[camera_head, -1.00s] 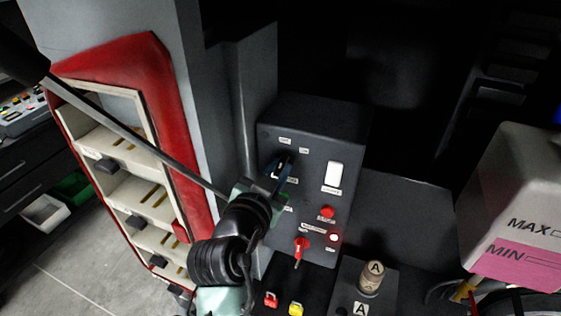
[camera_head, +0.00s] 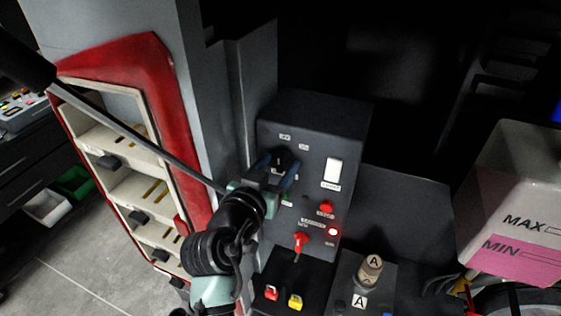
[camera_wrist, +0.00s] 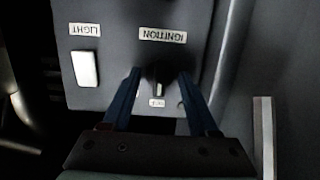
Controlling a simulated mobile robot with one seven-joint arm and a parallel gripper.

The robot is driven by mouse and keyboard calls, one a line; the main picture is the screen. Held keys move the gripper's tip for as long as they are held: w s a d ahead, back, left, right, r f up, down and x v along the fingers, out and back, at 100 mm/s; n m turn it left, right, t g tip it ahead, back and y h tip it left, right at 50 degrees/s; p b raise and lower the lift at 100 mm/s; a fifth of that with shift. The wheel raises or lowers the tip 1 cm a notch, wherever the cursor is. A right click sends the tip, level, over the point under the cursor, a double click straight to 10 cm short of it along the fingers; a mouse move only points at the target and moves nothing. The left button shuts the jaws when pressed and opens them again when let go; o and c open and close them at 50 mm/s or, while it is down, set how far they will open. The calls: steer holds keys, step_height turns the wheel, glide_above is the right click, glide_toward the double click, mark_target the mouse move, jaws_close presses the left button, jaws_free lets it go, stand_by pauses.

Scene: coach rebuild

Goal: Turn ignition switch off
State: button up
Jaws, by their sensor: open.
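The ignition switch is a small dark knob (camera_wrist: 158,80) on the grey panel, under the upside-down IGNITION label (camera_wrist: 163,35) in the wrist view. My gripper (camera_wrist: 160,75) is open, with one blue finger on each side of the knob. Gaps show beside the knob, so neither finger clearly grips it. A small label (camera_wrist: 157,103) sits between the fingers; its text is too small to read surely. In the head view my gripper (camera_head: 281,170) is at the panel's upper left and largely hides the switch.
The control box (camera_head: 315,125) also carries a white light switch (camera_head: 332,172), a red button (camera_head: 326,208), a lit red lamp (camera_head: 333,231) and a red key-like switch (camera_head: 300,241). A grey pillar and a red-framed shelf (camera_head: 177,130) stand left. A white tank (camera_head: 520,180) stands right.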

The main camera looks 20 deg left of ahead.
steer(key=shift+s, duration=0.1)
steer(key=s, duration=0.8)
steer(key=shift+s+a, duration=0.15)
steer(key=shift+s, duration=0.25)
steer(key=shift+s, duration=0.1)
